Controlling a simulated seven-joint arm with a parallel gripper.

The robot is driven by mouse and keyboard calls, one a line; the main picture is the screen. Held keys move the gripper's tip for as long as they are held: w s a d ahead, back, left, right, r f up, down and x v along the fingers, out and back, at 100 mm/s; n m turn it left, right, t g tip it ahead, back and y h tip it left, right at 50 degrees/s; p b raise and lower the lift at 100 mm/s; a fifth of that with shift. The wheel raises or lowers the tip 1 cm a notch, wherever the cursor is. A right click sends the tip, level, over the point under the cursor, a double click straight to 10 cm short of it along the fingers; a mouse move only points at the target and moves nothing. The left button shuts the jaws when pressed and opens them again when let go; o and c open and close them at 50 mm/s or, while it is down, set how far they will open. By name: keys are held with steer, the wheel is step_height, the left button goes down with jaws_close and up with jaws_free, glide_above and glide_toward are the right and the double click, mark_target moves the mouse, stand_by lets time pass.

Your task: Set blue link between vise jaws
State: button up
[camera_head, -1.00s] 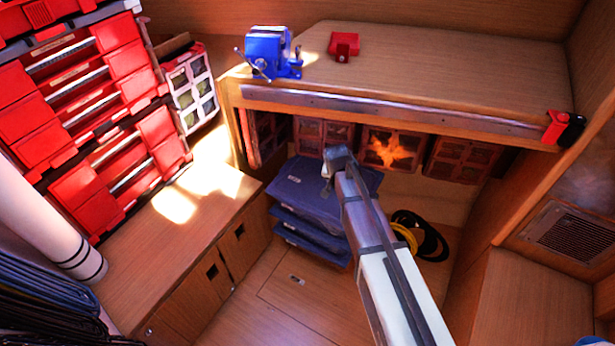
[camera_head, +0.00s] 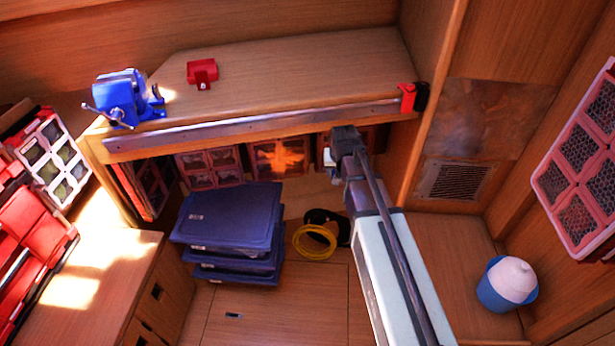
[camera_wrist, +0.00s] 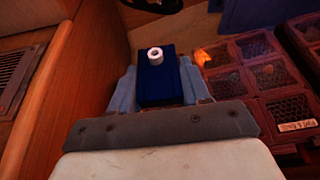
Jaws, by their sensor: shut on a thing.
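The blue link (camera_wrist: 160,85) is a dark blue block with a small white ring on top. It sits between the two fingers of my gripper (camera_wrist: 160,88), which is shut on it. In the head view my arm reaches up from the bottom, and my gripper (camera_head: 333,160) is small there, in front of the cabinets under the bench. The blue vise (camera_head: 124,98) stands on the bench's left end, far to the left of my gripper and higher in the picture. Its jaw gap is too small to judge.
The bench (camera_head: 290,75) has a metal front edge and carries a red block (camera_head: 202,73) right of the vise. A red-black clamp (camera_head: 409,98) is at its right end. Blue boxes (camera_head: 230,215) and a yellow coil (camera_head: 314,242) are below. A blue-white container (camera_head: 508,284) stands right.

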steer(key=d+r+m, duration=0.1)
steer(key=d+r, duration=0.2)
steer(key=d, duration=0.4)
steer(key=d+r, duration=0.3)
steer(key=d, duration=0.5)
step_height(320, 180, up, 15)
steer(key=w+d+m+h, duration=0.2)
steer(key=m, duration=0.3)
steer(key=w+a+r+m, duration=0.1)
steer(key=w+a+r, duration=0.1)
steer(key=a+r, duration=0.55)
steer(key=w+a+r+n, duration=0.1)
steer(key=a+r, duration=0.2)
steer(key=a, duration=0.4)
steer(key=w+a+r+n, duration=0.1)
steer(key=w+a+r, duration=0.15)
steer(key=a, duration=0.45)
step_height(320, 180, up, 11)
steer(key=n+y, duration=0.3)
steer(key=n, duration=0.5)
glide_above(115, 75)
steer(key=s, duration=0.1)
steer(key=shift+d+f, duration=0.2)
steer(key=shift+f, duration=1.85)
steer(key=shift+s+f, duration=0.1)
steer(key=shift+f, duration=0.55)
